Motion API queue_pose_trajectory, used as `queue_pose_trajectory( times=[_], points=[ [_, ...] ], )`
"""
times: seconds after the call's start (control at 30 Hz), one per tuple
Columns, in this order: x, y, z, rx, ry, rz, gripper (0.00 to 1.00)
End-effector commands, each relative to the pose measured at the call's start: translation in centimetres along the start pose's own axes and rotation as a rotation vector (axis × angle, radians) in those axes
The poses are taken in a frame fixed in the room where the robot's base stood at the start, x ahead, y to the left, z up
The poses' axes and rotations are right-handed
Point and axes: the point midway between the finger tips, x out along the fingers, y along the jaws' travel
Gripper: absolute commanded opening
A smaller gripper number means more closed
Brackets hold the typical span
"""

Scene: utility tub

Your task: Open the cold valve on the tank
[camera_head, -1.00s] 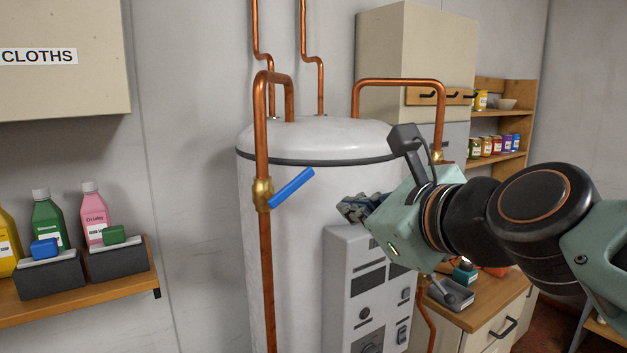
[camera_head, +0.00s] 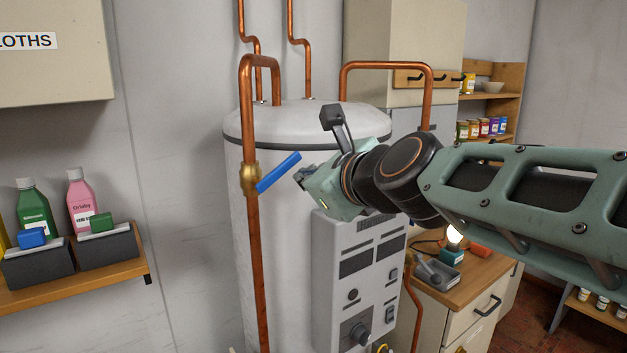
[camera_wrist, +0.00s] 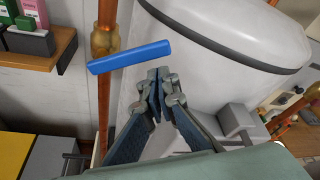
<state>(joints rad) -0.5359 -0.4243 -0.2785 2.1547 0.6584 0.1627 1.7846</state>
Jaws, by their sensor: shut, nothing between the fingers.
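The cold valve has a blue lever handle (camera_head: 278,171) on a brass body (camera_head: 249,179), set on the vertical copper pipe at the left front of the white tank (camera_head: 285,122). The lever points right and slants upward, off the pipe's line. In the wrist view the blue handle (camera_wrist: 130,57) lies just beyond the fingertips, to the upper left, with a small gap. My gripper (camera_wrist: 159,72) is shut and empty, its two fingers together. In the head view my gripper (camera_head: 302,176) is just right of the lever's free end; its fingers are partly hidden by its body.
A grey control panel (camera_head: 358,270) projects from the tank's front below my gripper. Copper pipes (camera_head: 255,300) run beside and above the tank. A shelf with bottles and boxes (camera_head: 100,270) is at left. A wooden counter (camera_head: 455,278) stands at right.

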Motion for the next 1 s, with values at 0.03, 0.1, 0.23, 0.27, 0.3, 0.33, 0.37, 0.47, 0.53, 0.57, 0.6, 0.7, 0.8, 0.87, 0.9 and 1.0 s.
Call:
queue_pose_trajectory(
  times=[0.03, 0.1, 0.23, 0.27, 0.3, 0.33, 0.37, 0.47, 0.53, 0.57, 0.6, 0.7, 0.8, 0.87, 0.9, 1.0],
  points=[
    [-0.25, -0.24, 0.57, 0.001, 0.002, -0.001, 0.0],
    [-0.35, -0.11, 0.93, 0.001, 0.001, 0.0, 0.0],
    [-0.44, -0.04, 1.16, 0.002, 0.002, 0.0, 0.0],
    [-0.45, -0.02, 1.17, 0.002, 0.002, 0.0, 0.0],
    [-0.45, 0.0, 1.17, 0.002, 0.002, 0.0, 0.0],
    [-0.44, 0.02, 1.17, 0.002, 0.002, 0.0, 0.0],
    [-0.44, 0.03, 1.16, 0.002, 0.002, 0.0, 0.0],
    [-0.43, 0.04, 1.15, 0.001, 0.002, 0.0, 0.0],
    [-0.43, 0.04, 1.15, 0.001, 0.002, 0.0, 0.0],
    [-0.44, 0.04, 1.15, 0.001, 0.002, 0.0, 0.0],
    [-0.44, 0.03, 1.14, 0.001, 0.002, 0.0, 0.0],
    [-0.49, -0.07, 1.07, -0.004, 0.001, -0.002, 0.0],
    [-0.61, -0.29, 0.93, -0.015, 0.001, -0.006, 0.0],
    [-0.71, -0.49, 0.83, -0.025, 0.001, -0.01, 0.0],
    [-0.79, -0.64, 0.78, -0.031, 0.001, -0.013, 0.0],
    [-0.93, -0.86, 0.74, -0.043, 0.0, -0.016, 0.0]
  ],
)
